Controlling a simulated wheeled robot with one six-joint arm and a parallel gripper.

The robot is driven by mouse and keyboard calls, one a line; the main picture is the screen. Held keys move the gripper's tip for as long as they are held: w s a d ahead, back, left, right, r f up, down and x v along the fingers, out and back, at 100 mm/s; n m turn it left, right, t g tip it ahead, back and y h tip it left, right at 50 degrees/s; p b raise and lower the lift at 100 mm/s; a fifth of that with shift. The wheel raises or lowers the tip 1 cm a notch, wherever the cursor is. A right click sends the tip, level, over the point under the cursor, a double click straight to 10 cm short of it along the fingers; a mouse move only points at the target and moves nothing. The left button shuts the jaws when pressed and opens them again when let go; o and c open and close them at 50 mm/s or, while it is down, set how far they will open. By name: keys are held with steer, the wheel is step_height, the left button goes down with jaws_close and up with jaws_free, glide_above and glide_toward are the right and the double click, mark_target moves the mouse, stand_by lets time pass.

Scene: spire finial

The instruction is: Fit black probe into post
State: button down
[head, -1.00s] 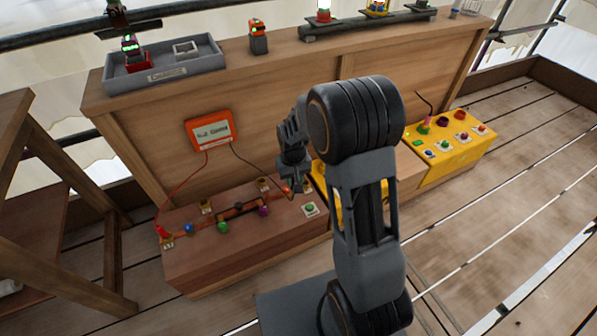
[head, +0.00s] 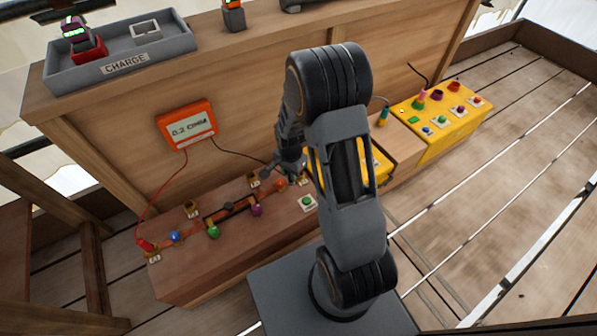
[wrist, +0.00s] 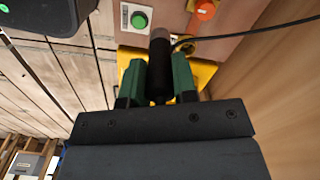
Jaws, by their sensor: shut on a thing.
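My gripper (wrist: 159,88) is shut on the black probe (wrist: 159,68), which sits between two green fingers in the wrist view. The probe's far end meets a brownish tip or post top; I cannot tell how deeply it is seated. In the head view my gripper (head: 290,165) is low at the right end of the brown block (head: 190,275), partly hidden by my arm. A white-labelled post spot (head: 303,180) shows beside it. A black lead runs from the gripper to the orange meter (head: 187,124), which reads 0.2 OHM.
The red probe (head: 145,244) stands at the block's left end. Coloured knobs and a green button (head: 307,202) are on the block. Yellow panels (head: 440,112) stand to the right. A grey CHARGE tray (head: 125,62) is on the shelf above. Plank floor at right is clear.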

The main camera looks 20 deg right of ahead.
steer(key=w+d+f+b, duration=0.2)
steer(key=w+f, duration=0.1)
steer(key=f, duration=0.1)
steer(key=w+d+f+b, duration=0.2)
steer(key=w+f, duration=0.1)
steer(key=f, duration=0.1)
steer(key=w+d+f+b, duration=0.2)
steer(key=w+d+f, duration=0.1)
steer(key=f, duration=0.1)
steer(key=shift+b, duration=0.35)
steer(key=c, duration=0.9)
jaws_free()
